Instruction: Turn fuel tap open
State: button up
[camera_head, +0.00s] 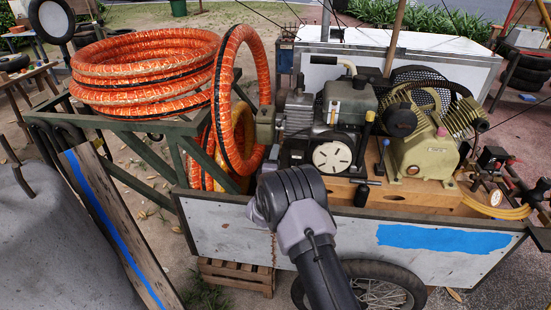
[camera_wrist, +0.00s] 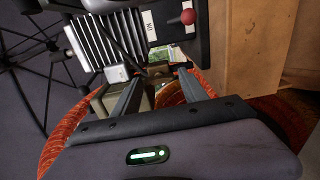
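The engine (camera_head: 345,105), dark with a round pale recoil cover, sits on the cart. In the wrist view, a small lever with a red knob (camera_wrist: 188,17) shows on the dark engine body at the top, near a white label that appears to read "ON" (camera_wrist: 150,26). I cannot tell for sure whether this lever is the fuel tap. My gripper (camera_wrist: 160,76) is open, its two fingers apart with nothing clearly held between them. The red knob lies beyond the fingertips, up and to the right. In the head view my wrist hides the gripper.
The cart's side panel (camera_head: 225,228) stands below my arm. Orange hose coils (camera_head: 145,75) are to the left. The beige compressor (camera_head: 425,150) is right of the engine. In the wrist view, finned metal (camera_wrist: 103,40) is close at the left and a wooden block (camera_wrist: 245,50) at the right.

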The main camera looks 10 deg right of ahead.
jog(key=p+v, duration=0.5)
jog(key=v, duration=1.2)
jog(key=shift+s, duration=0.2)
jog(key=shift+r, duration=0.1)
notch_tip(320, 180, up, 16)
jog(key=d+m+g+y, duration=0.2)
jog(key=m+g+y, duration=0.2)
jog(key=m, duration=0.6)
jog(key=s+a+r+m+g+y, duration=0.1)
jog(key=s+r+m, duration=0.1)
jog(key=s+r, duration=0.3)
jog(key=s+r+m+g+y, duration=0.2)
jog(key=s, duration=0.5)
jog(key=s+d+m+g, duration=0.1)
jog(key=s+m+g, duration=0.3)
jog(key=s, duration=2)
jog(key=shift+m+y, duration=0.3)
jog(key=shift+m, duration=0.2)
